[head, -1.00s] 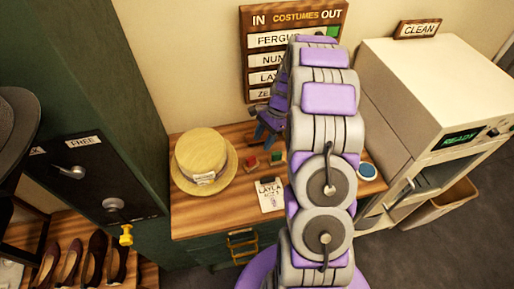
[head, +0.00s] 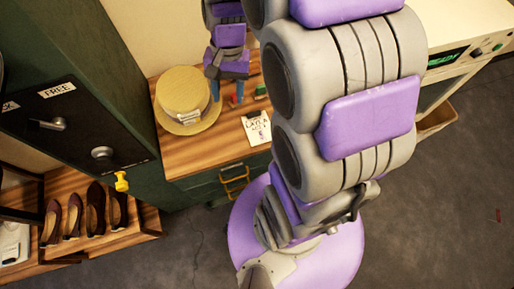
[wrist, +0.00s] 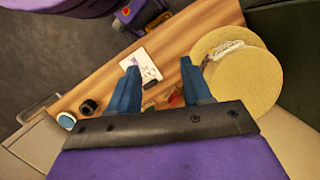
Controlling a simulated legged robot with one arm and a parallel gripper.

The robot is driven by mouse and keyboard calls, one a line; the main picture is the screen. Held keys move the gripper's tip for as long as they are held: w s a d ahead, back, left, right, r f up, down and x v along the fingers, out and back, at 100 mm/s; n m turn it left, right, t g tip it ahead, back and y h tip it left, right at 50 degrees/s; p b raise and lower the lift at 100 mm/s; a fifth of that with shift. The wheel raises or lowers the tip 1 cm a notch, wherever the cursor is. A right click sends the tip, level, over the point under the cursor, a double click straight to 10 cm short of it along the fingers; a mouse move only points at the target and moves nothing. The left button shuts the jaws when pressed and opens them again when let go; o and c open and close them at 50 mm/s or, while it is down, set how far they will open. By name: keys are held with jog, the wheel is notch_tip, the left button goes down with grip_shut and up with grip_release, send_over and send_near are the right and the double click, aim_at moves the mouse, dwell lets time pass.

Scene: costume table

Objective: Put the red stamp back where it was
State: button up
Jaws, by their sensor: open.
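The red stamp (wrist: 176,97) shows in the wrist view as a small red piece on the table, between the fingers' lines and close to the right one. It is partly hidden by my gripper. A green stamp (wrist: 149,111) lies just left of it; it also shows in the head view (head: 261,91). My gripper (wrist: 160,68) is open with its blue fingers apart and nothing between the tips.
A straw hat (head: 184,92) sits close to my gripper. A paper card (head: 257,128) lies near the table's front edge. A dark round item (wrist: 88,107) and a blue-topped round pad (wrist: 67,120) stand farther along the wooden table (head: 190,152). A green cabinet (head: 110,90) stands left.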

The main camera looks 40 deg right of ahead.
jog(key=s+a+r+n+h, duration=0.1)
jog(key=s+a+n, duration=0.1)
jog(key=s, duration=0.7)
jog(key=s+a+r+n+h, duration=0.1)
jog(key=s+a+n, duration=0.1)
jog(key=s+n, duration=0.3)
jog(key=s, duration=0.4)
jog(key=shift+r+n, duration=0.15)
jog(key=shift+n, duration=0.15)
